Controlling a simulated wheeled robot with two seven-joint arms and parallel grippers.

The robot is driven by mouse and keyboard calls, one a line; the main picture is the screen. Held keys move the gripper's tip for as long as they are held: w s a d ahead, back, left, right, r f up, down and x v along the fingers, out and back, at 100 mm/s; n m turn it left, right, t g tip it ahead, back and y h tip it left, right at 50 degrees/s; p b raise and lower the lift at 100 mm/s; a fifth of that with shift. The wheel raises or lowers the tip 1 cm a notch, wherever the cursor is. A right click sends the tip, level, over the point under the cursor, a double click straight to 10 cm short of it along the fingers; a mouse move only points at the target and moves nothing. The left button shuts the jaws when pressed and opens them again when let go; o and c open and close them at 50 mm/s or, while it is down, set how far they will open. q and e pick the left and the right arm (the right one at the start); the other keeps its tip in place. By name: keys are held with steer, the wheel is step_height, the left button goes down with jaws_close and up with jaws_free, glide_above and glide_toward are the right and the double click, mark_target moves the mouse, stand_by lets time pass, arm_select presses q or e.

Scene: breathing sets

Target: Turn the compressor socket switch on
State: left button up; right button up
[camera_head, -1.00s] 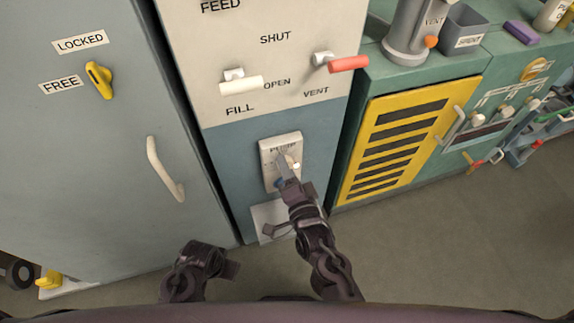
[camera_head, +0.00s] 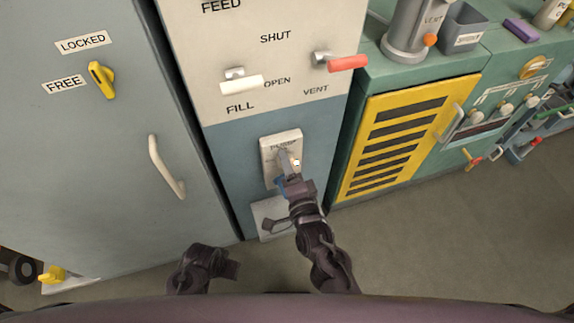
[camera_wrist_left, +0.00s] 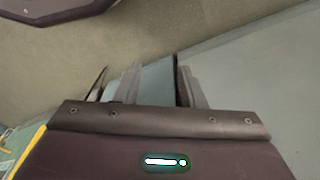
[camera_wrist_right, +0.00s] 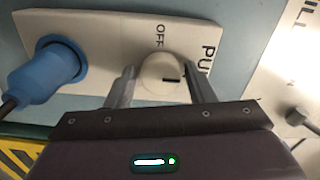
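The socket plate (camera_head: 270,150) is white, marked PUMP, on the blue lower panel. In the right wrist view, the plate (camera_wrist_right: 110,35) carries a round white switch knob (camera_wrist_right: 160,72) with a dark mark, an OFF label and a plugged-in blue plug (camera_wrist_right: 48,68). My right gripper (camera_head: 288,163) is at the plate. In its wrist view, its fingers (camera_wrist_right: 162,88) are apart, one on either side of the knob; contact is unclear. My left gripper (camera_head: 228,268) is low in front of the cabinet. Its fingers (camera_wrist_left: 160,80) are apart, with nothing visible between them.
Above the socket are a white lever (camera_head: 240,84) and a red lever (camera_head: 346,64). A grey cabinet door with a pale handle (camera_head: 166,168) and yellow latch (camera_head: 101,80) stands left. A green unit with a yellow louvred panel (camera_head: 395,140) stands right. Floor is free at lower right.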

steer(key=shift+o, duration=0.8)
steer(key=shift+s+d, duration=0.1)
steer(key=shift+s, duration=0.15)
arm_select(q)
steer(key=shift+s+a+f+p, duration=0.15)
steer(key=shift+f+p, duration=0.05)
steer(key=shift+f, duration=0.45)
steer(key=shift+s+a+f+p, duration=0.1)
steer(key=shift+a+f+p, duration=0.1)
steer(key=shift+f, duration=0.4)
arm_select(e)
steer(key=v, duration=0.7)
arm_select(q)
steer(key=shift+w+d+r, duration=0.1)
steer(key=shift+r, duration=0.05)
arm_select(e)
steer(key=shift+s, duration=0.1)
